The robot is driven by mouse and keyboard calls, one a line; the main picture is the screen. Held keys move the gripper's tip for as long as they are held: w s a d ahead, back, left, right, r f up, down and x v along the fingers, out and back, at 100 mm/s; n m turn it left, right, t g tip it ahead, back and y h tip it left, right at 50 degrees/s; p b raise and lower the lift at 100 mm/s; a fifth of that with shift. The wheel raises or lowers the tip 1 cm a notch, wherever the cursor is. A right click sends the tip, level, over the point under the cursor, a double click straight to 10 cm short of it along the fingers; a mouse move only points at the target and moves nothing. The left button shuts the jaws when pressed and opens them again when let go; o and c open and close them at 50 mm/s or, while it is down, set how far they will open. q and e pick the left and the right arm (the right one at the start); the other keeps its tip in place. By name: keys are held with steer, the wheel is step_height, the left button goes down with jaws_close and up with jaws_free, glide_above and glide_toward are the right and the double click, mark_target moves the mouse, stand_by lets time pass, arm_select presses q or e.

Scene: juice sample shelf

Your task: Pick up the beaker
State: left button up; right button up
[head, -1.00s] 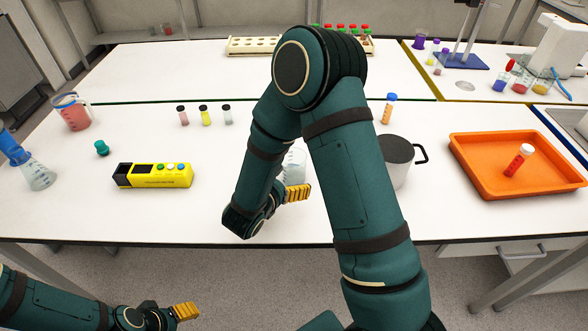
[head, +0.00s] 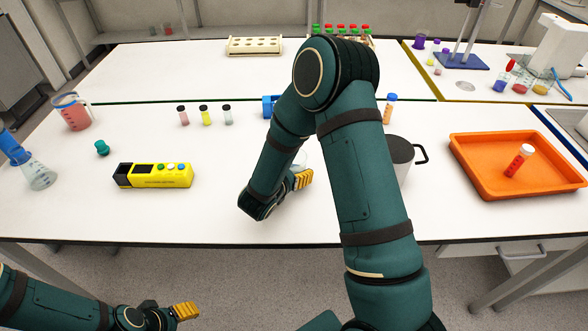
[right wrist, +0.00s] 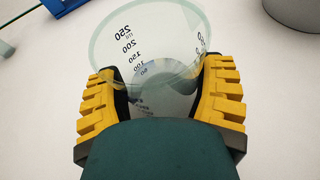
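The clear glass beaker (right wrist: 150,40) with printed volume marks stands on the white table. In the right wrist view it sits between the two yellow fingers of my right gripper (right wrist: 162,98). The fingers lie close along both its sides; I cannot tell whether they press on the glass. In the head view only a small part of the beaker (head: 300,158) shows behind my right gripper (head: 303,180) and arm. My left gripper (head: 186,311) is at the lower left, in front of the table edge and away from the beaker; its finger gap is not clear.
A grey pot (head: 402,158) stands right of my right arm, with an orange tray (head: 470,180) beyond. A blue object (head: 269,105) is partly hidden behind the arm. A yellow device (head: 153,176), several small vials and a flask (head: 38,176) are to the left.

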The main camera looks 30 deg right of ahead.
steer(key=c, duration=0.4)
steer(key=shift+o, duration=0.2)
steer(key=shift+r, duration=0.2)
step_height(320, 180, up, 10)
steer(key=p, duration=0.1)
steer(key=shift+f, duration=0.2)
stand_by(0.5)
stand_by(0.5)
